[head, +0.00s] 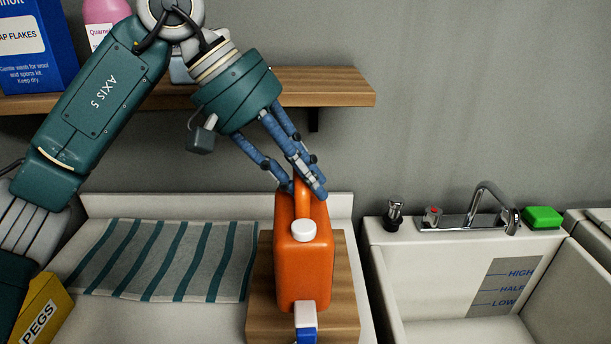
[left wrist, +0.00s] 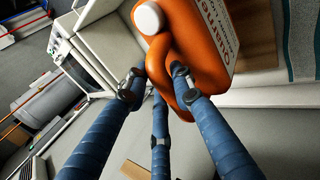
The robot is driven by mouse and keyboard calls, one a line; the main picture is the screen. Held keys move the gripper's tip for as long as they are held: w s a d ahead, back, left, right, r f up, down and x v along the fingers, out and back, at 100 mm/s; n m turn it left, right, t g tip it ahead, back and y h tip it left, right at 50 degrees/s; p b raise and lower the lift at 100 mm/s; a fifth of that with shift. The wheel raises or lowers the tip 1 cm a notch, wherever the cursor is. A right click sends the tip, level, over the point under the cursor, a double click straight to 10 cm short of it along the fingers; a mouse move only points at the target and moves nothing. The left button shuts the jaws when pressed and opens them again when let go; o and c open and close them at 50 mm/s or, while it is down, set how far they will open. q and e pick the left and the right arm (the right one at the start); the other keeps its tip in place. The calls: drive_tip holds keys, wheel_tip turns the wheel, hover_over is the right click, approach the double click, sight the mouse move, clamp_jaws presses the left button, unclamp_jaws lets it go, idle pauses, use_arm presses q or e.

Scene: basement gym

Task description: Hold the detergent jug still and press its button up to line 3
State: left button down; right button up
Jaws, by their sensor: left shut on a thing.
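The orange detergent jug (head: 303,265) stands upright on a wooden block (head: 345,290), its white cap (head: 303,231) facing me. A small white and blue fitting (head: 306,326) is low at its front, partly cut off by the frame's lower edge; I cannot tell which part is the button. No numbered line is readable. My left gripper (head: 303,188) comes from above and is shut on the jug's handle. The left wrist view shows the blue fingers around the handle of the jug (left wrist: 203,45). My right gripper is not in view.
A striped cloth (head: 165,260) lies left of the block. A yellow pegs box (head: 42,312) is at lower left. A sink (head: 400,275) with a tap (head: 485,205) and green sponge (head: 542,217) is right. A wooden shelf (head: 330,88) with a blue soap box (head: 35,50) is above.

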use_arm(q)
drive_tip(key=shift+f+b, duration=1.25)
drive_tip(key=shift+f, duration=0.85)
drive_tip(key=shift+s+a+f+b, duration=0.1)
drive_tip(key=shift+a+f+b, duration=0.1)
drive_tip(key=shift+f+b, duration=0.4)
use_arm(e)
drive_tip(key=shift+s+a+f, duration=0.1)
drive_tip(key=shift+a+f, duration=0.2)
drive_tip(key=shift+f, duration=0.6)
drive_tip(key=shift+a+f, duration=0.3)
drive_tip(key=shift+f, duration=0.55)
use_arm(q)
drive_tip(key=shift+f, duration=0.1)
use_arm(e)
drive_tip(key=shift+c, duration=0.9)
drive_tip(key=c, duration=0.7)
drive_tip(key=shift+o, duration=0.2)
